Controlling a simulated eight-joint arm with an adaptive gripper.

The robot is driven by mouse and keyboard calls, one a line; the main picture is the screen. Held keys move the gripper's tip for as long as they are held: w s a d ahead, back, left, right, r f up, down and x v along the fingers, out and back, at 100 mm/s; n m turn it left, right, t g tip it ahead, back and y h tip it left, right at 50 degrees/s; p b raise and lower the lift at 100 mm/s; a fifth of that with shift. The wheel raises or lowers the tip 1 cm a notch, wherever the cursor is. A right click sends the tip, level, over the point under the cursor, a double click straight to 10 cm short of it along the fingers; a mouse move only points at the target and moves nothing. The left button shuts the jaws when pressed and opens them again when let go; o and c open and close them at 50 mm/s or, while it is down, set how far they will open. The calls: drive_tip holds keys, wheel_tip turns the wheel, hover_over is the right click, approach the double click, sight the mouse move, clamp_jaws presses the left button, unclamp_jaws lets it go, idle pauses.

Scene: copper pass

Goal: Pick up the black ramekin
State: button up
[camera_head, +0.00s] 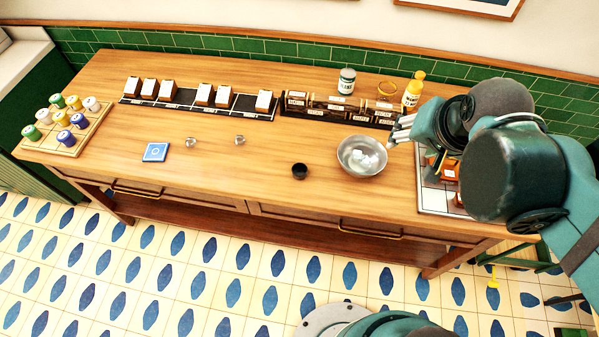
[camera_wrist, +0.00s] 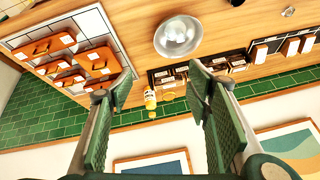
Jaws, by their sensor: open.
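The black ramekin (camera_head: 300,171) is a small dark round cup on the wooden table, near its front edge and just left of the metal bowl.
The metal bowl (camera_head: 362,156) with white pieces stands right of the ramekin; it also shows in the wrist view (camera_wrist: 178,36). A dark rack (camera_head: 335,108), a white-labelled bottle (camera_head: 346,81) and a yellow bottle (camera_head: 413,90) stand behind. A blue coaster (camera_head: 156,152) lies left. The tabletop around the ramekin's left is clear.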

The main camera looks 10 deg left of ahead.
drive_tip(key=w+a+f+m+g, duration=0.2)
drive_tip(key=w+a+f+m, duration=0.2)
drive_tip(key=a, duration=0.3)
drive_tip(key=m+g, duration=0.4)
drive_tip(key=m, duration=0.6)
hover_over(300, 174)
wheel_tip(300, 174, down, 18)
drive_tip(key=shift+r+h+b, duration=0.15)
drive_tip(key=shift+h+b, duration=0.15)
drive_tip(key=shift+b, duration=0.05)
drive_tip(key=shift+s, duration=0.1)
drive_tip(key=shift+f, duration=1.3)
drive_tip(key=shift+f, duration=0.1)
drive_tip(key=shift+a+f, duration=0.1)
drive_tip(key=shift+f, duration=2.4)
drive_tip(key=shift+c, duration=0.3)
